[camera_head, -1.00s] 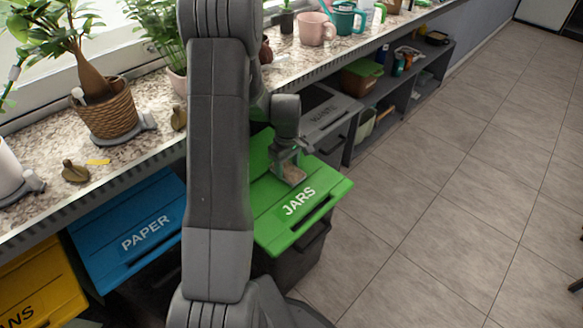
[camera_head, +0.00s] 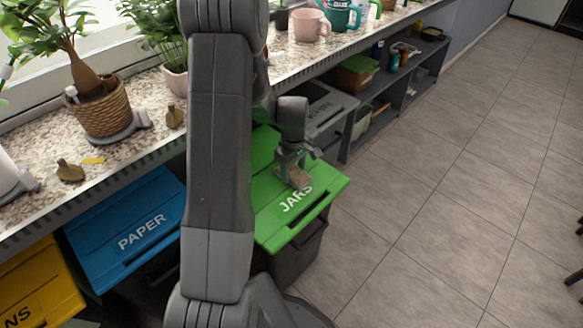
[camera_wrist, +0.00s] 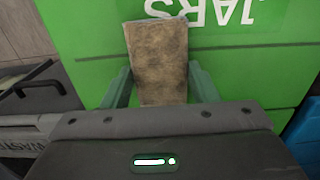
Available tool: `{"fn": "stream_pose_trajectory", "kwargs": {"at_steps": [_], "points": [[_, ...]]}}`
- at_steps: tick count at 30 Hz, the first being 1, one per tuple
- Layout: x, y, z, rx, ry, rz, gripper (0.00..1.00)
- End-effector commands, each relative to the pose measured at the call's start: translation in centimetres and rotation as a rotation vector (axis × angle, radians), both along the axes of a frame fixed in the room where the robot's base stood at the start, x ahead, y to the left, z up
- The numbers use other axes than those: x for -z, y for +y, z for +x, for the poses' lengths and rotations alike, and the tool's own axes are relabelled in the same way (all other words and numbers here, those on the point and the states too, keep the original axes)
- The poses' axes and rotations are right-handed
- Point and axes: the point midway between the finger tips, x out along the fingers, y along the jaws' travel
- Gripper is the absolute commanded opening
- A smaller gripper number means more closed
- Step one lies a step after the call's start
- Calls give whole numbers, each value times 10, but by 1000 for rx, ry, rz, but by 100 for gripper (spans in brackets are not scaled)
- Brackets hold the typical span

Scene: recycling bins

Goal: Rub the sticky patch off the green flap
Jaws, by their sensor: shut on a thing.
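The green flap (camera_head: 280,218) is the lid of the bin labelled JARS, right of my arm in the head view. It also fills most of the wrist view (camera_wrist: 250,65). My gripper (camera_head: 297,176) is over the flap, beside the JARS lettering. It is shut on a brown, worn-looking block (camera_wrist: 158,62), perhaps a sponge, which also shows in the head view (camera_head: 299,178). The block appears to be at the flap's surface, but I cannot tell for certain whether it touches. I see no sticky patch; the block and gripper may hide it.
A blue PAPER bin (camera_head: 135,225) and a yellow bin (camera_head: 38,285) stand to the left. A grey WASTE bin (camera_head: 325,108) stands behind the green one. The speckled counter (camera_head: 140,150) holds plants and mugs.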

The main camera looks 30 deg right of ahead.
Motion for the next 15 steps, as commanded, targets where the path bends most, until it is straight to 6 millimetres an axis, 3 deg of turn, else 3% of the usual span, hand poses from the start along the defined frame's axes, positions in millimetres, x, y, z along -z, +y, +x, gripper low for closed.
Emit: {"fn": "stream_pose_trajectory", "kwargs": {"at_steps": [5, 15], "points": [[-2, 1, -1, 1, 4, 3, 28], [-35, 0, -1, 0, 2, 2, 28]]}}
